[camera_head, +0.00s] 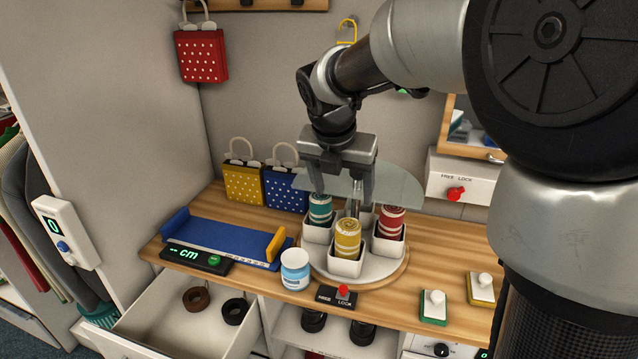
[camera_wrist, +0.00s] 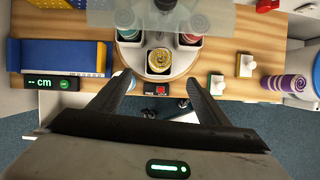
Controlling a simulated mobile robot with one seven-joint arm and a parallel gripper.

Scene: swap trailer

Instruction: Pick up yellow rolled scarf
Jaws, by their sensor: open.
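The yellow rolled scarf (camera_head: 347,238) stands upright in a white square cup (camera_head: 345,267) at the front of a round white turntable (camera_head: 318,268). It shows end-on in the wrist view (camera_wrist: 159,58), just beyond my fingertips and roughly between their lines. A teal roll (camera_head: 320,208) and a red roll (camera_head: 391,222) stand in neighbouring cups. My gripper (camera_head: 341,195) is open and empty, pointing down above the turntable, higher than and behind the yellow scarf in the head view. Its open fingers also show in the wrist view (camera_wrist: 158,82).
A translucent pane (camera_head: 398,188) spans above the turntable's back, close by my fingers. A white-blue jar (camera_head: 295,268) and a red-knobbed lock box (camera_head: 341,297) stand at the turntable's front. A blue measuring tray (camera_head: 215,240) lies left; an open drawer (camera_head: 165,318) juts out below.

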